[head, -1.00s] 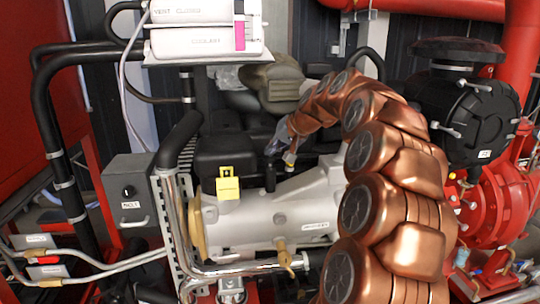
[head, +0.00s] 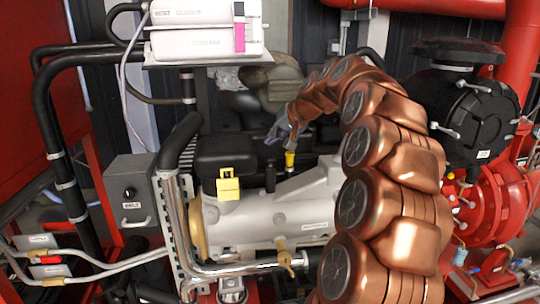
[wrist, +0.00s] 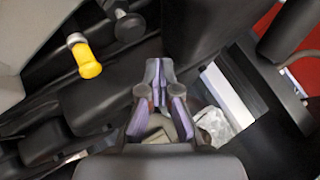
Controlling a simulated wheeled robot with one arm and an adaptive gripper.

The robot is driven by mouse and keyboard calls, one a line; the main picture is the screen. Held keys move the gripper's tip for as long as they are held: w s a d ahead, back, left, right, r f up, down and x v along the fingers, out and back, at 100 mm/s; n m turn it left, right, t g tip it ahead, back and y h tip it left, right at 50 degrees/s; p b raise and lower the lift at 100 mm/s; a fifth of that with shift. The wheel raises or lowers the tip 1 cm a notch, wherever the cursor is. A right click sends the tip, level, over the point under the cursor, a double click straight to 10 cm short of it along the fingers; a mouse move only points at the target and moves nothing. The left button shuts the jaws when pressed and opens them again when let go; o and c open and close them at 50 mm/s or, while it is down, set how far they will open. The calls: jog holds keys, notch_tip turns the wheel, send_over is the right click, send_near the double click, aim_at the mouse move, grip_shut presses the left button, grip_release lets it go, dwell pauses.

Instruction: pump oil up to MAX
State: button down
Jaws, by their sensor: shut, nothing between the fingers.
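My gripper (head: 276,135) is above the grey engine (head: 265,220), by the dark wall behind it. In the wrist view its fingers (wrist: 158,82) are shut with nothing between them. A small yellow-handled part (head: 290,160) stands upright just right of and below my gripper; it also shows in the wrist view (wrist: 88,66), apart from the fingers. A dark round knob (wrist: 128,26) stands beside it. I cannot make out a MAX mark or an oil level in either view.
A white coolant tank (head: 195,42) with a pink level strip is at top left. A yellow tag (head: 228,186) hangs on the engine. A grey box (head: 130,192) stands left. A black cylinder (head: 470,115) and red pump parts (head: 492,205) are on the right.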

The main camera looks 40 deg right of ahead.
aim_at(272, 157)
jog(key=shift+r+p, duration=0.55)
jog(key=shift+r, duration=1)
